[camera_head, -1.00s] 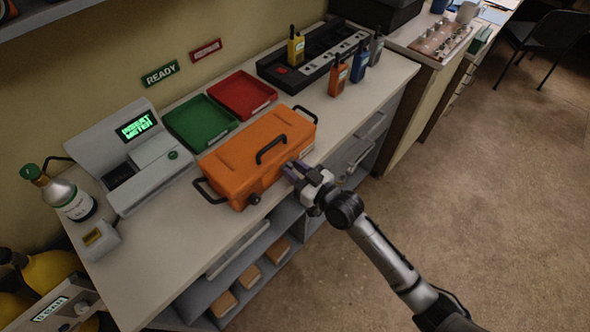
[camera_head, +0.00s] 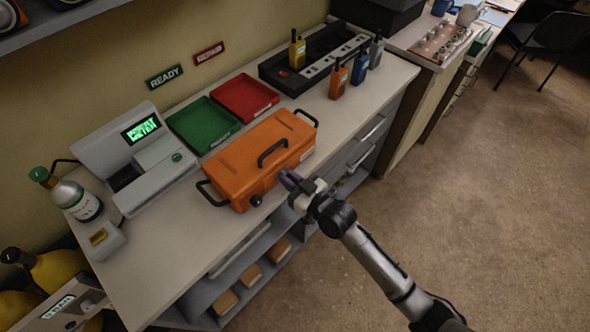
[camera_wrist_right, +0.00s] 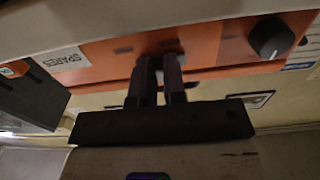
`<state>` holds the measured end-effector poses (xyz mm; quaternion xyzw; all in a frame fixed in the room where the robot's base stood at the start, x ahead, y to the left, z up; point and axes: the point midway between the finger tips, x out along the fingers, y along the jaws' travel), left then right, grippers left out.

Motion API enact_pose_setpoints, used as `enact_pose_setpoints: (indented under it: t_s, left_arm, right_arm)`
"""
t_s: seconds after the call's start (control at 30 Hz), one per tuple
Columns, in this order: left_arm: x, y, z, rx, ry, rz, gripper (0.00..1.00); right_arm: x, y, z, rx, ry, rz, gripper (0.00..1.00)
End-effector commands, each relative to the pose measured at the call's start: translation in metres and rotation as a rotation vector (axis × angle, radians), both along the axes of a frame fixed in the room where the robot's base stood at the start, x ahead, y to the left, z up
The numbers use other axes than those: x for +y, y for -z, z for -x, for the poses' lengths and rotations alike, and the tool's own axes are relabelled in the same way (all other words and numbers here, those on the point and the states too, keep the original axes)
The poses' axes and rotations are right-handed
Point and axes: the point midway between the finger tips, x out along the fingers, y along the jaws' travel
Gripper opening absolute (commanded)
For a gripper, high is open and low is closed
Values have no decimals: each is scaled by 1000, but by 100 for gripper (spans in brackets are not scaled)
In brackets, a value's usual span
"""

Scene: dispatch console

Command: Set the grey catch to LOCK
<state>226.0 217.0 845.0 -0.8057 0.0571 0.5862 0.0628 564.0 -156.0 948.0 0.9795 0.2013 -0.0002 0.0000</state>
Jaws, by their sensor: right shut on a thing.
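An orange case (camera_head: 238,168) with a black top handle lies on the counter. In the right wrist view its orange front (camera_wrist_right: 205,45) shows a SPARES label and a round dark knob. My right gripper (camera_head: 287,179) is at the case's front face. In the right wrist view its two dark fingers (camera_wrist_right: 160,62) are close together, shut on a small grey part of that front, which I take for the grey catch (camera_wrist_right: 171,46). The fingers hide most of it, and I cannot read its setting. My left gripper is out of view.
Green (camera_head: 203,124) and red (camera_head: 244,97) trays lie behind the case. A grey machine with a lit display (camera_head: 142,129) and a bottle (camera_head: 78,201) stand left. Radios and a black charger (camera_head: 286,76) stand at the back right. Open shelves lie below the counter.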

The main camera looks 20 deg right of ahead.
Motion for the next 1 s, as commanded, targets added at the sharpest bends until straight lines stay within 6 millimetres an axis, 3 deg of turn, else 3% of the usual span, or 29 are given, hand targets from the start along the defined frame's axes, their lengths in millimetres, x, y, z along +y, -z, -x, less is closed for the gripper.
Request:
enact_pose_setpoints:
  t_s: [0.27, 0.3, 0.53, 0.83, 1.0]
  left_arm:
    - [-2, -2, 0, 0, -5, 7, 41]
    - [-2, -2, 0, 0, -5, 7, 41]
    - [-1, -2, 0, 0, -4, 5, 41]
    - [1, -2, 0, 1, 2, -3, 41]
    - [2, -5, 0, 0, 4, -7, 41]
  right_arm:
    - [3, 0, 1, 0, -1, 0, 0]
    - [3, 0, 1, 0, -1, 0, 15]
    - [3, 0, 1, 0, -1, 0, 37]
    - [1, 0, 3, 0, -1, 1, 38]
    - [-6, 0, 21, 1, -1, 1, 38]
